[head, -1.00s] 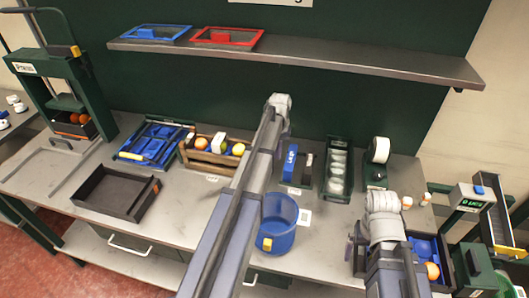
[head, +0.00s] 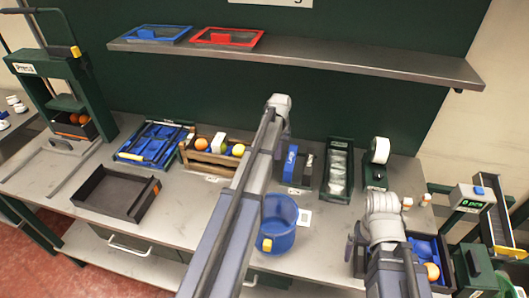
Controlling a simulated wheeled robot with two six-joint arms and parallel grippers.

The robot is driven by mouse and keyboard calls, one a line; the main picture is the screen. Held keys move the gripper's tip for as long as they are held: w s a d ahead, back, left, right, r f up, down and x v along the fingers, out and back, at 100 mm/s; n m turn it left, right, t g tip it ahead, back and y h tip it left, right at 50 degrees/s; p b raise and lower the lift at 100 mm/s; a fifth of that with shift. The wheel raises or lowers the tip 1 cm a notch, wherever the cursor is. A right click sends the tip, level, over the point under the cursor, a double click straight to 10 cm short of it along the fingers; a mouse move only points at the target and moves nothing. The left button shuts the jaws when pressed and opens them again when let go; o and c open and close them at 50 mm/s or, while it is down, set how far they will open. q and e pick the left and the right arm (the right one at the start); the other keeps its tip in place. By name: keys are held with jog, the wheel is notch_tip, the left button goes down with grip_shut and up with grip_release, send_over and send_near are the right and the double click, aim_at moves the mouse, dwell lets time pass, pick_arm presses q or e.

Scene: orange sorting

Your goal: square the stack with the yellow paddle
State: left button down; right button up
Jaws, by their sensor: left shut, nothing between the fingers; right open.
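Neither gripper shows clearly. My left arm (head: 235,200) reaches up through the middle of the view, and my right arm (head: 384,235) stands at the lower right; their hands are hidden behind the links. A dark-framed blue tray (head: 181,136) lies on the bench at the left, with dark bars across it. I cannot make out a yellow paddle for sure, nor a clear stack. A blue upright piece (head: 290,161) stands beside a dark holder (head: 307,170), just right of my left arm.
A wooden crate (head: 205,158) of fruit, an empty dark tray (head: 116,194) and a blue bucket (head: 278,226) with a yellow patch stand on the bench. A dark rack (head: 339,166) holds pale round items. A shelf (head: 300,54) overhangs the back.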

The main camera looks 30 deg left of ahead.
dwell(0.6)
pick_arm(q)
jog(key=shift+s+a, duration=0.2)
jog(key=shift+a, duration=0.6)
jog(key=shift+s+a, duration=0.2)
jog(key=shift+a, duration=0.55)
jog(key=shift+s+a, duration=0.2)
jog(key=shift+a, duration=0.6)
jog(key=shift+d, duration=0.2)
jog(key=shift+w+d, duration=0.2)
jog(key=shift+d, duration=0.3)
notch_tip(320, 180, up, 8)
jog(key=p, duration=0.8)
